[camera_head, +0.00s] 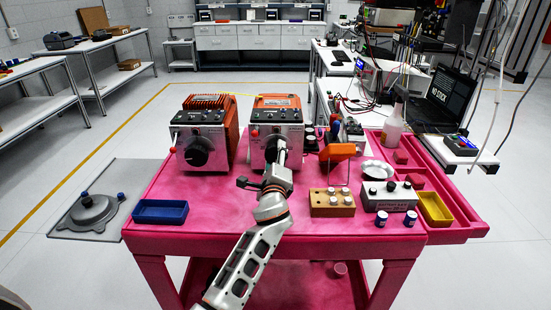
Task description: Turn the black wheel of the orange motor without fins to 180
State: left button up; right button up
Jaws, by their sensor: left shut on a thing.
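The orange motor without fins (277,101) stands at the back middle of the pink table, with a grey front panel facing me. Its black wheel (271,147) is on that panel and mostly hidden behind my gripper. My left gripper (280,156) reaches up from the front and is shut on the black wheel. The wheel's marking and angle are too small and covered to read. My right gripper is not in view.
A finned orange motor (207,101) with its own black wheel (196,152) stands close on the left. A blue tray (160,212) lies at the front left. A wooden block with knobs (331,203) and a grey control box (391,196) stand to the right. The table's front left middle is clear.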

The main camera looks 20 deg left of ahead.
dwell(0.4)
pick_arm(q)
jog(key=o, duration=1.1)
jog(key=shift+s, duration=0.15)
jog(key=v, duration=1.1)
jog(key=shift+s, duration=0.35)
jog(key=shift+d, duration=0.15)
